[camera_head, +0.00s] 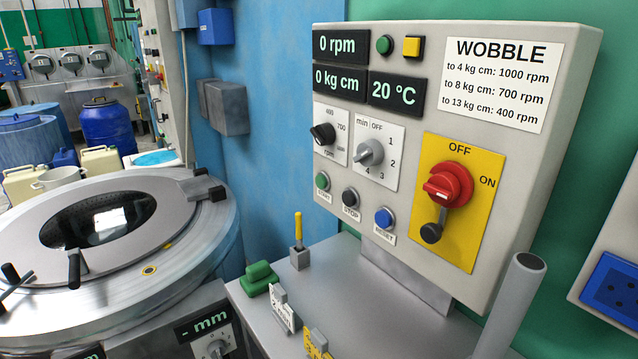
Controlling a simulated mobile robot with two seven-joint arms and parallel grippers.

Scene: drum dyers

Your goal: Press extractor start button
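The control panel (420,222) stands at the right of the head view. Its green start button (322,181) is at the lower left, labelled START. A black stop button (350,197) and a blue reset button (384,218) sit to its right. The displays read 0 rpm (340,44), 0 kg cm and 20 °C. The red main switch (448,185) sits on a yellow plate between OFF and ON labels. A round drum machine (200,240) with a dark lid window is at the left. Neither of my grippers is in view.
A grey tube (515,300) rises at the right. Blue barrels (107,125) stand at the back left.

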